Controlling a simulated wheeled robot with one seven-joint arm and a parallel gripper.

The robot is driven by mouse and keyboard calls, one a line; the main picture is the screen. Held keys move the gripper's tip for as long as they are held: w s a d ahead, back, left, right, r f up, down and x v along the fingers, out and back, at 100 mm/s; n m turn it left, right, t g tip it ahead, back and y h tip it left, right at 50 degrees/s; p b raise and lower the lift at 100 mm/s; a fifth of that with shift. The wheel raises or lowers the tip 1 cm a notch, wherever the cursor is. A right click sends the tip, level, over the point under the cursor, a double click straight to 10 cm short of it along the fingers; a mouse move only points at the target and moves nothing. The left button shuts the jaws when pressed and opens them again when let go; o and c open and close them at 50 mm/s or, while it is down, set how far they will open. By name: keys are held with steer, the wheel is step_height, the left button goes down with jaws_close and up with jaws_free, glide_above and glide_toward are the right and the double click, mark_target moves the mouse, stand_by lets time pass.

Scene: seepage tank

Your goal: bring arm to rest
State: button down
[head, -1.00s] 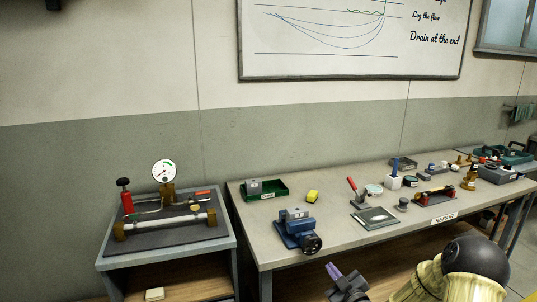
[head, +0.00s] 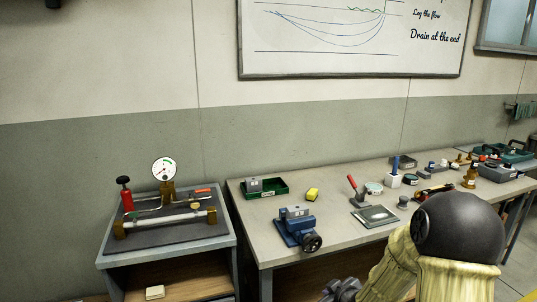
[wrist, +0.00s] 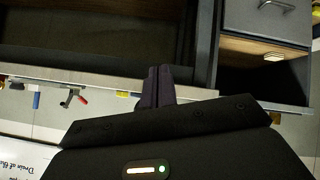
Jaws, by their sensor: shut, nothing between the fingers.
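My gripper (wrist: 158,84) shows in the wrist view with its dark fingers pressed together and nothing between them. In the head view my arm is folded at the bottom right, in front of the repair bench. Only a dark part of the hand shows there at the bottom edge; the fingertips are out of that frame. In the wrist view the fingers point towards the open space under the bench, apart from everything.
The repair bench (head: 262,236) holds a blue vise (head: 298,229), a green tray (head: 265,188), a yellow block (head: 312,194) and a red-handled tool (head: 356,188). A small stand (head: 110,262) at left carries a gauge (head: 164,169) and pump rig. A whiteboard (head: 350,60) hangs behind.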

steer(key=s+a+r+m+g+h, duration=0.1)
steer(key=s+r+m+g, duration=0.15)
steer(key=s, duration=0.75)
steer(key=s+r+m+g+h, duration=0.15)
steer(key=s+m+g, duration=0.25)
steer(key=s, duration=0.6)
step_height(320, 180, up, 18)
steer(key=p, duration=1.7)
steer(key=shift+s+a+r+m+g, duration=0.25)
steer(key=shift+a+m+g, duration=0.05)
steer(key=shift+m+g, duration=0.05)
